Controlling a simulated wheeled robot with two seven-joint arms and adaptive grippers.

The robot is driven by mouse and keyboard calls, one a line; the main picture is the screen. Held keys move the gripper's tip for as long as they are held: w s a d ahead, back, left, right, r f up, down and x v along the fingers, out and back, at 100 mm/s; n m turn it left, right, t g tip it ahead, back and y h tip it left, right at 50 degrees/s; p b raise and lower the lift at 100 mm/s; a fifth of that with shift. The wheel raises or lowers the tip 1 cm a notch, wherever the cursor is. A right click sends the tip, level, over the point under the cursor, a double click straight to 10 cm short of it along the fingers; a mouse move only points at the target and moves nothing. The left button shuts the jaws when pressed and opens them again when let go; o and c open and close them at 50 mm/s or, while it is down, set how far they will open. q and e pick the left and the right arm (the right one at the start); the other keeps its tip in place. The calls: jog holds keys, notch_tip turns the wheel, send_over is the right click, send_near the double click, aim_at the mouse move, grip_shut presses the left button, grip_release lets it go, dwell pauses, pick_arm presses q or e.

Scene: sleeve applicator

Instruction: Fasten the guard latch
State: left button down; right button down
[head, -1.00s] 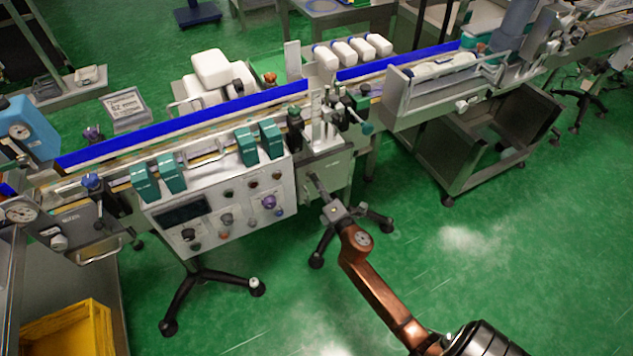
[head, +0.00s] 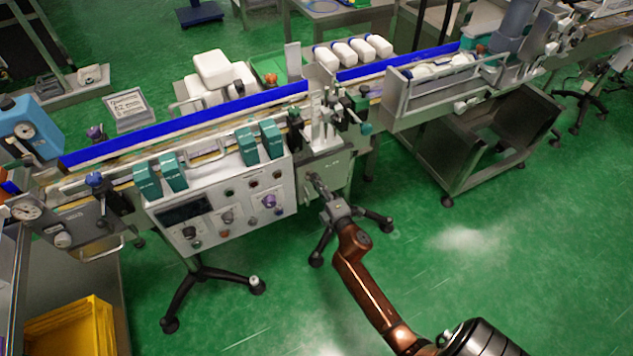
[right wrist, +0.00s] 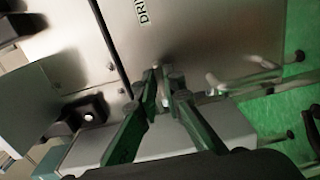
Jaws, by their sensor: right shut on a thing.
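My right gripper (head: 316,180) is at the grey metal panel (head: 335,166) under the conveyor, just right of the control box. In the right wrist view the gripper's dark fingers (right wrist: 163,84) are close together at the panel, shut on a small metal piece (right wrist: 157,73), which I take to be the guard latch. The fingers hide most of it, and I cannot tell how far it is turned. The panel (right wrist: 185,40) carries a label that begins "DRI". My left gripper is not in view.
The control box (head: 222,212) with knobs is left of the gripper, below several teal units (head: 248,146). Black stand feet (head: 322,245) are below. A dark open bin (head: 480,140) stands at the right. The green floor in front is clear.

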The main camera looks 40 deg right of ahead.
jog(key=c, duration=2)
grip_release()
jog(key=shift+c, duration=0.2)
jog(key=v, duration=1.2)
jog(key=shift+a, duration=0.1)
